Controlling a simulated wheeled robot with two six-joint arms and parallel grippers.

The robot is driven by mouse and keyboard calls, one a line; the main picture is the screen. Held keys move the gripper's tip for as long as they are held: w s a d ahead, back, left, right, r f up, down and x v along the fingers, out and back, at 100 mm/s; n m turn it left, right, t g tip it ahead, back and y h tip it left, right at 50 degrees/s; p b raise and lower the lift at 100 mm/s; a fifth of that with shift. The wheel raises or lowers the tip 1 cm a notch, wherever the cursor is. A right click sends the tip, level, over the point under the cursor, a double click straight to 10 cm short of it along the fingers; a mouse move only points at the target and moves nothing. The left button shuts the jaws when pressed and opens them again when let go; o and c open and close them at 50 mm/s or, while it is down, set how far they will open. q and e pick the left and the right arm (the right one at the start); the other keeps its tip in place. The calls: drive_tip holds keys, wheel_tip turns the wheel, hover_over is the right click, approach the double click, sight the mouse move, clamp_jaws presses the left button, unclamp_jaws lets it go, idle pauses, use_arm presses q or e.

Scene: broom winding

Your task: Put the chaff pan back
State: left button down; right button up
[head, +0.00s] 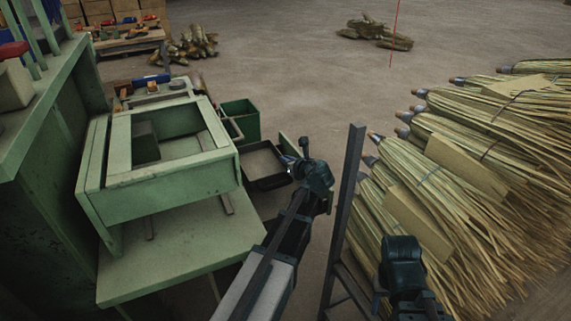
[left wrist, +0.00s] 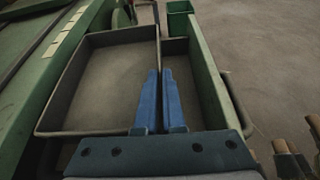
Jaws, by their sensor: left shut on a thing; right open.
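The chaff pan (head: 254,162) is a shallow dark-rimmed tray with a grey-beige floor, beside the green machine's right side. In the left wrist view the pan (left wrist: 100,92) fills the middle left. My left gripper (head: 290,163) is at the pan's right side in the head view. In the left wrist view its blue fingers (left wrist: 160,78) are shut on the pan's right rim. Whether the pan rests on something or hangs is unclear. My right gripper (head: 402,265) is at the lower right, near the brooms, with its fingers hard to make out.
The green machine (head: 165,165) stands left of the pan. A green bin (head: 241,120) is just behind it. A green board (left wrist: 208,75) runs along the right in the left wrist view. A dark upright post (head: 346,200) and stacked brooms (head: 450,170) stand right.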

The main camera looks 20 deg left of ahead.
use_arm(q)
wheel_tip(320, 180, down, 7)
drive_tip(key=b, duration=0.6)
drive_tip(key=shift+r+b, duration=0.1)
drive_tip(key=shift+b, duration=0.25)
drive_tip(key=shift+f+b, duration=0.55)
drive_tip(key=c, duration=0.9)
unclamp_jaws()
drive_tip(key=shift+c, duration=0.2)
drive_tip(key=p+v, duration=0.5)
drive_tip(key=v, duration=0.7)
drive_tip(key=shift+s+d+r, duration=0.1)
drive_tip(key=shift+s+r, duration=0.05)
drive_tip(key=shift+r, duration=0.1)
drive_tip(key=shift+s+d+r, duration=0.15)
drive_tip(key=shift+s+d, duration=0.25)
drive_tip(key=shift+d, duration=0.15)
